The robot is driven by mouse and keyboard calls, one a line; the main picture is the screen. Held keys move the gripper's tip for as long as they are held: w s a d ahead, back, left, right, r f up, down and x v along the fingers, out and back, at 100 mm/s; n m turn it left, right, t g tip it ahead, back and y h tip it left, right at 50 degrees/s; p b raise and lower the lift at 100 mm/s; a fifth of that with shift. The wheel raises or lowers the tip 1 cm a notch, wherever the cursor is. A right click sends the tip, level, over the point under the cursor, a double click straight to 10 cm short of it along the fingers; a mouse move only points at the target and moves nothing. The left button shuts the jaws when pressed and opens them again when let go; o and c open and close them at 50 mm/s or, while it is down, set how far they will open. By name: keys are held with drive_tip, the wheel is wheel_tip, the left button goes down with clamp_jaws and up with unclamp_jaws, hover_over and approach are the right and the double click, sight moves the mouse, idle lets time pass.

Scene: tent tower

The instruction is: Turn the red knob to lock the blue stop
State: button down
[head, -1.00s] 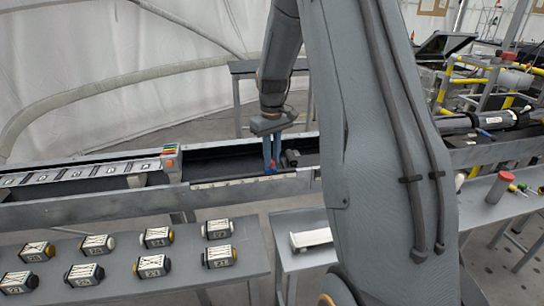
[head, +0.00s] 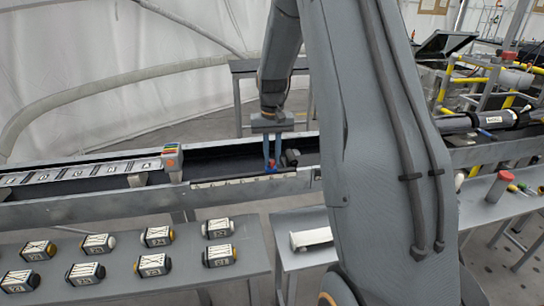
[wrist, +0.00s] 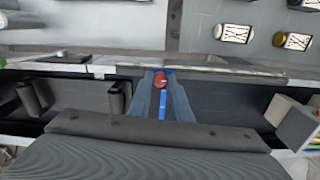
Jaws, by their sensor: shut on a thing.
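The red knob (wrist: 160,79) shows between the fingertips of my gripper (wrist: 162,84) in the wrist view. In the head view a small red patch of the knob (head: 272,163) shows between the fingers of my gripper (head: 272,168), low in the trough. The gripper points down and is shut on the knob. A blue piece, which looks like the blue stop (wrist: 162,104), lies just behind the knob between the fingers in the wrist view. A bit of blue also shows at the fingertips in the head view. The knob's turn angle is too small to read.
The grey trough (head: 110,208) runs across the view with raised walls. Lettered tiles (head: 80,174) lie in its left part beside a colored-topped block (head: 172,162). A dark block (head: 291,157) is right of the fingers.

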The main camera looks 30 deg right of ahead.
sight(272, 161)
drive_tip(key=c, duration=1.6)
unclamp_jaws()
drive_tip(key=shift+c, duration=0.2)
drive_tip(key=shift+r+b, duration=1.05)
drive_tip(key=shift+r, duration=2.9)
drive_tip(key=shift+a, duration=0.1)
